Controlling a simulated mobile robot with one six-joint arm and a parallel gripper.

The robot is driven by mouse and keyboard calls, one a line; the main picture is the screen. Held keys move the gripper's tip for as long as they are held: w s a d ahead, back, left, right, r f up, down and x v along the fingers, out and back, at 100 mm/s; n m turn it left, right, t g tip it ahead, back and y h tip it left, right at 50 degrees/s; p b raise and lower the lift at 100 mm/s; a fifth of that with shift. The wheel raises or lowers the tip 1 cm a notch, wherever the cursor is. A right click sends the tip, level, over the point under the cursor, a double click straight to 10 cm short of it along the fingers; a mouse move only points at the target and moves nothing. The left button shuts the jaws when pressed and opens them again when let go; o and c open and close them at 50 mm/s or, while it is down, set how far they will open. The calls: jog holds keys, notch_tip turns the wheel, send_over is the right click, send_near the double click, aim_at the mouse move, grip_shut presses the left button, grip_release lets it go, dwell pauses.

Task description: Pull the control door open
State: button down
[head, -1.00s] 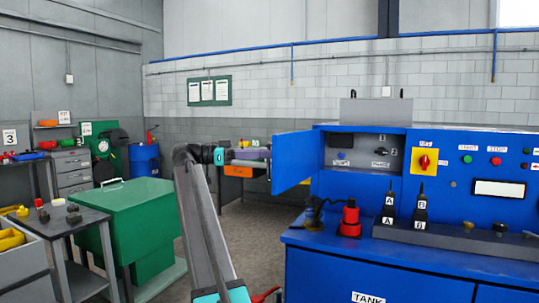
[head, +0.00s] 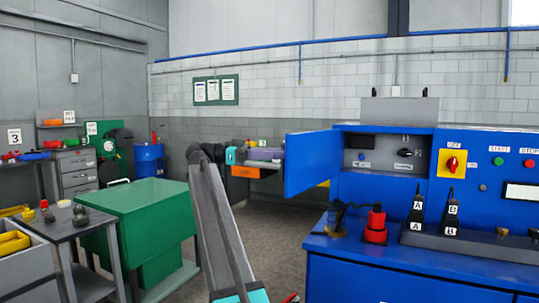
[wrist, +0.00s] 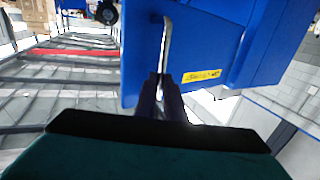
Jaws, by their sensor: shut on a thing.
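The control door (head: 311,164) is a blue panel on the left side of the blue machine's control box. It stands swung out wide, so the compartment (head: 385,153) behind it is exposed. In the wrist view the blue door (wrist: 195,45) fills the top middle, with a pale upright handle bar (wrist: 166,45) and a yellow label. My gripper (wrist: 160,90) is shut on the handle, its dark fingers around the lower part of the bar. In the head view my gripper (head: 272,155) reaches the door's outer left side; its fingertips are hard to make out.
The blue bench (head: 400,280) carries a red-and-black part (head: 375,225) and black A and B levers. A green cabinet (head: 145,210) and a grey side table (head: 70,228) stand at left. Open floor (head: 265,225) lies between the green cabinet and the machine.

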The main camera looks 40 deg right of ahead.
jog(key=shift+w+d, duration=0.15)
jog(key=shift+d, duration=0.4)
jog(key=c, duration=2.1)
grip_release()
jog(key=shift+d, duration=0.1)
jog(key=shift+o, duration=1.2)
jog(key=shift+d+f, duration=0.2)
jog(key=shift+d, duration=0.1)
jog(key=shift+a, duration=0.15)
jog(key=shift+a, duration=0.1)
jog(key=shift+w, duration=0.1)
jog(key=b+v, duration=0.2)
jog(key=v, duration=0.5)
jog(key=shift+a, duration=0.2)
